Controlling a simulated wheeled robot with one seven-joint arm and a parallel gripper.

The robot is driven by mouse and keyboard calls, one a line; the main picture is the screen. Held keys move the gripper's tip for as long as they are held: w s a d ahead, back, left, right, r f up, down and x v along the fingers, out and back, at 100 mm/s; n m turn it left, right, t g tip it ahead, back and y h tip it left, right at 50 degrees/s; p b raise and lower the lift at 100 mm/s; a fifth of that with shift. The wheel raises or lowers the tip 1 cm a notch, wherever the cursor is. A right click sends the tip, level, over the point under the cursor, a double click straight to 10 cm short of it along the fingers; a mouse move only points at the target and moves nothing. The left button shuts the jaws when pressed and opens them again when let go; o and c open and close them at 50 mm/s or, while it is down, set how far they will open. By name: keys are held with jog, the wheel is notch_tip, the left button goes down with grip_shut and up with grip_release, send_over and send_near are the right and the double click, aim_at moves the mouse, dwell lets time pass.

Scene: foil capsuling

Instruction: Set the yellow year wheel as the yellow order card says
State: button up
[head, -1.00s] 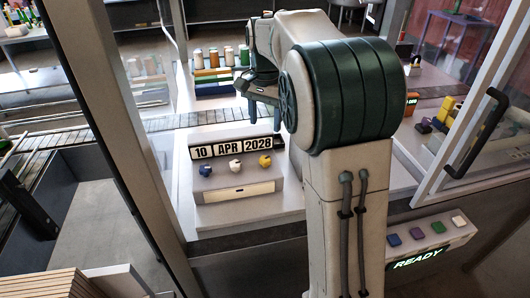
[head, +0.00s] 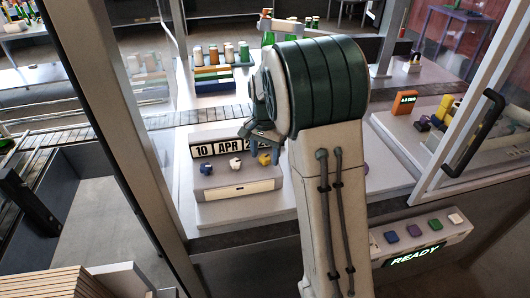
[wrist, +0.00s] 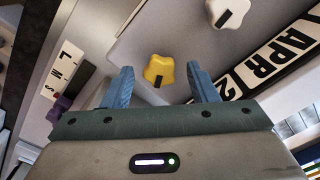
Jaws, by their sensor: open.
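The yellow year wheel (head: 264,158) is the rightmost of three lobed knobs on the front of the date stand. In the wrist view the yellow wheel (wrist: 158,68) lies ahead of my fingertips, between their lines, with a dark mark on it. My gripper (head: 261,136) is open and empty, just above the wheel; the fingers (wrist: 162,88) look apart from it. The date display (head: 228,145) reads 10 and APR; my gripper hides most of the year, and only its first digit shows. I cannot make out a yellow order card.
The white knob (head: 235,164) and blue knob (head: 206,168) sit left of the yellow one. A button panel (head: 422,238) reading READY is at the lower right. A window frame with a black handle (head: 475,133) stands to the right.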

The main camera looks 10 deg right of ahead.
jog(key=c, duration=1)
jog(key=shift+n, duration=0.3)
jog(key=n+b, duration=0.2)
jog(key=n, duration=0.3)
jog(key=n+b, duration=0.1)
jog(key=n, duration=0.5)
jog(key=shift+n, duration=0.3)
jog(key=o, duration=1)
